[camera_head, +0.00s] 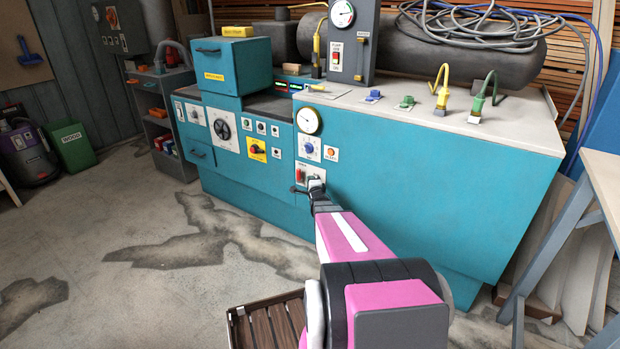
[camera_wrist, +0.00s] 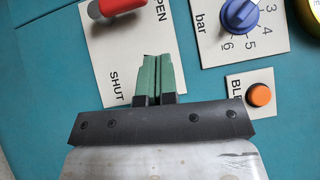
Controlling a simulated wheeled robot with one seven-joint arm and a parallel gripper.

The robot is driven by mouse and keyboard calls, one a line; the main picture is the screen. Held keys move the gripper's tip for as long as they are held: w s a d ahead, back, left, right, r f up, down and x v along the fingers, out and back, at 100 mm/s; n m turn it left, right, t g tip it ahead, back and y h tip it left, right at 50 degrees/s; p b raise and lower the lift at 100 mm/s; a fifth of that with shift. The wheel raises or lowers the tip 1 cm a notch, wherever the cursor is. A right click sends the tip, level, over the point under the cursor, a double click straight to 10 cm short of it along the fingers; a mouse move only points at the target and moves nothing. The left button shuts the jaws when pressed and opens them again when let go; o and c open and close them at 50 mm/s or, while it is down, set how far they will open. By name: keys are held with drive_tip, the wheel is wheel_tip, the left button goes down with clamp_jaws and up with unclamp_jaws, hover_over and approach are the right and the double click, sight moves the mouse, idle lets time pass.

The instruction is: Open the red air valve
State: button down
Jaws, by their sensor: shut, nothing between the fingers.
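The red air valve's handle (camera_head: 299,175) is on a white plate on the front of the teal machine (camera_head: 420,170), under a round gauge and a blue knob. In the wrist view the red handle (camera_wrist: 121,5) is at the top edge, partly cut off. Its white plate (camera_wrist: 108,50) reads SHUT at the lower part and a partly hidden word ending in PEN beside the handle. My gripper (camera_wrist: 153,75) is shut and empty, its green fingertips together in front of the plate, apart from the handle. In the head view my gripper (camera_head: 309,188) is just below and right of the handle, partly hiding the plate.
A blue pressure knob (camera_wrist: 238,14) and an orange button (camera_wrist: 259,95) are close to the right of the plate in the wrist view. A yellow plate with a rotary switch (camera_head: 257,149) is to the left. A slatted wooden crate (camera_head: 262,322) stands low in front.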

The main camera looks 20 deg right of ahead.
drive_tip(key=s, duration=0.5)
drive_tip(key=shift+s+a, duration=0.2)
drive_tip(key=shift+a, duration=0.15)
drive_tip(key=shift+a, duration=0.1)
drive_tip(key=s+a+n+g+y, duration=0.1)
drive_tip(key=s+a+n+g, duration=0.8)
drive_tip(key=s, duration=0.3)
drive_tip(key=s+a+n+g+y, duration=0.1)
drive_tip(key=s+a+n+g, duration=0.8)
drive_tip(key=s+a+n, duration=0.1)
drive_tip(key=shift+s+r+n, duration=0.2)
drive_tip(key=shift+s+n, duration=0.4)
drive_tip(key=shift+s, duration=0.5)
drive_tip(key=shift+a, duration=0.1)
